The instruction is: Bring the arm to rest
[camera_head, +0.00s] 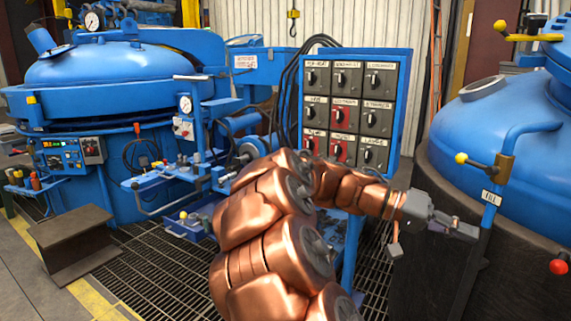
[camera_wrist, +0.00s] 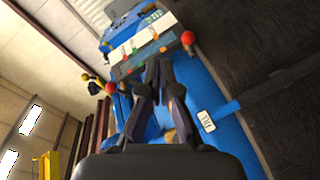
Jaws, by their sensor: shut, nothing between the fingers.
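My copper-coloured arm (camera_head: 270,230) reaches from the bottom middle toward the right in the head view. My grey gripper (camera_head: 464,229) is at its end, close to the blue post with a white label (camera_head: 491,198) in front of the right furnace. I cannot tell whether it touches the post. In the wrist view my gripper's dark fingers (camera_wrist: 160,66) are together and hold nothing. A blue part with a white label (camera_wrist: 206,121) shows just right of the fingers there.
The right furnace (camera_head: 530,110) has a yellow-knobbed lever (camera_head: 476,162) and a red knob (camera_head: 558,267) near my gripper. A switch panel (camera_head: 348,105) stands behind my arm. The left furnace (camera_head: 110,75) and a steel beam (camera_head: 75,242) are at left. Floor grating (camera_head: 150,275) is open there.

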